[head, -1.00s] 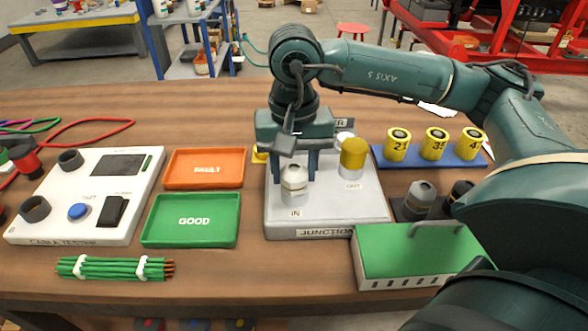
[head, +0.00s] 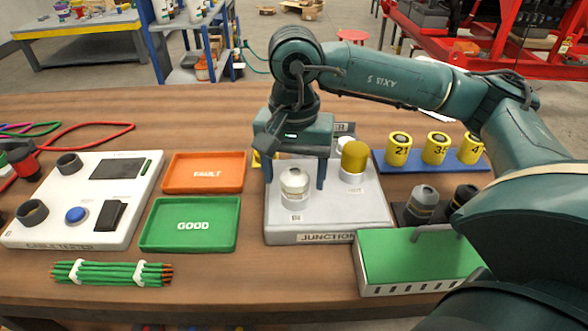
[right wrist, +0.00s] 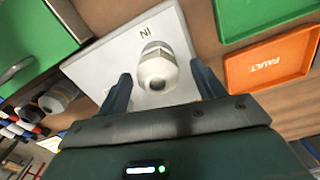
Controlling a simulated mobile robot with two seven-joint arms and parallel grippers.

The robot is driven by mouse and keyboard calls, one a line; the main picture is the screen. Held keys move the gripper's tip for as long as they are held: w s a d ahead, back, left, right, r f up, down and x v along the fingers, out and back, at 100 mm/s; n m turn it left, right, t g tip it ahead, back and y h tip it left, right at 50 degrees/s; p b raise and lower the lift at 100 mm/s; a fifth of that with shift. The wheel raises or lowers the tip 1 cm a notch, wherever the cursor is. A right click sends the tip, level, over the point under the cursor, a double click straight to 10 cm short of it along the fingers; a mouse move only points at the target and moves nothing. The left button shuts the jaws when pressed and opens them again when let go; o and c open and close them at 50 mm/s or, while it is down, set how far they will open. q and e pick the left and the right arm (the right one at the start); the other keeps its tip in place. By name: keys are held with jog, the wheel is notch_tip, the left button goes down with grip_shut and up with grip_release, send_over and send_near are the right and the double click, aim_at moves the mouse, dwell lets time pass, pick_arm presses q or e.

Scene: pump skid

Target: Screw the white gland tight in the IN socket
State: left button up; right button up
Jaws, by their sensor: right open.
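The white gland (head: 294,181) stands upright in the IN socket on the light grey junction box (head: 284,226). It also shows in the right wrist view (right wrist: 157,68), with the IN label (right wrist: 150,33) beside it. My right gripper (head: 295,186) is open above the box, with one finger on each side of the gland and a visible gap to each. In the right wrist view the gripper (right wrist: 162,85) holds nothing. The gland's thread is hidden, so its seating depth cannot be told. My left gripper is not in view.
A yellow-capped gland (head: 354,156) stands on the same box, right of my gripper. Green (head: 190,245) and orange (head: 204,187) trays lie left of the box. A green case (head: 420,262) with a handle stands at front right. Yellow cylinders (head: 435,147) stand on a blue base behind.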

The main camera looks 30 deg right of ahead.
jog(key=n+b, duration=0.2)
jog(key=shift+f+n, duration=0.25)
jog(key=shift+n, duration=0.05)
jog(key=shift+r+n+b, duration=0.2)
jog(key=shift+n+b, duration=0.35)
jog(key=shift+n, duration=0.55)
jog(key=n+b, duration=0.2)
jog(key=shift+f+n, duration=0.2)
jog(key=shift+n, duration=0.2)
jog(key=shift+r+n+b, duration=0.1)
jog(key=shift+n+b, duration=0.25)
jog(key=shift+n, duration=0.15)
jog(key=shift+r+n, duration=0.15)
jog(key=shift+n, duration=0.25)
jog(key=shift+c, duration=0.2)
